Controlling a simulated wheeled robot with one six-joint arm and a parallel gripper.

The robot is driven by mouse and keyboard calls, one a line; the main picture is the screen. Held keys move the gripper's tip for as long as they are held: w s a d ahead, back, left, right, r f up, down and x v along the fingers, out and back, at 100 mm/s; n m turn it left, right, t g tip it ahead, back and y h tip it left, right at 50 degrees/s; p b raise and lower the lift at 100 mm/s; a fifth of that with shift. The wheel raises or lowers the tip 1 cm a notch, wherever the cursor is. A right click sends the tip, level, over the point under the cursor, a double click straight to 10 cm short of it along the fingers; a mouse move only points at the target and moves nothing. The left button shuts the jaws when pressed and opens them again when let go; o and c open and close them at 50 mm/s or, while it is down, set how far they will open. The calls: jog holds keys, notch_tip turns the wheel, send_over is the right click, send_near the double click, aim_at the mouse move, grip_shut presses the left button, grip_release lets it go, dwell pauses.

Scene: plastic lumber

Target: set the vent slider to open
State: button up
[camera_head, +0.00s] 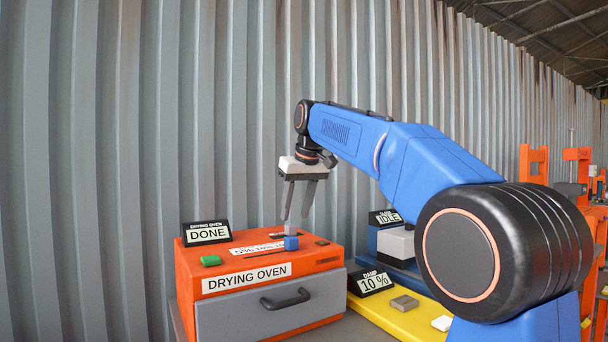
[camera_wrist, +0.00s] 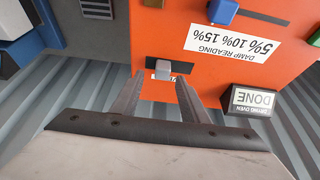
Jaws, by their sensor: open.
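The orange drying oven (camera_head: 190,266) stands before the corrugated wall. On its top, a small grey knob (camera_head: 291,229) sits in a short dark slot, which the wrist view shows with the grey knob (camera_wrist: 163,68) near its middle. A white label beside that slot is mostly hidden, so I cannot read it or confirm that this is the vent slider. My gripper (camera_head: 295,216) points down over the oven top, open and empty. In the wrist view its fingers (camera_wrist: 160,82) lie on either side of the knob's line; I cannot tell whether they straddle it.
A blue knob (camera_head: 291,243) on a longer slot sits close in front, by the damp reading label (camera_wrist: 235,45). A green button (camera_head: 211,261) and a DONE sign (camera_head: 207,233) are to the left. A yellow surface with a damp sign (camera_head: 372,283) is right.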

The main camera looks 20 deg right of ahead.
jog(key=v, duration=1.3)
jog(key=shift+r, duration=0.1)
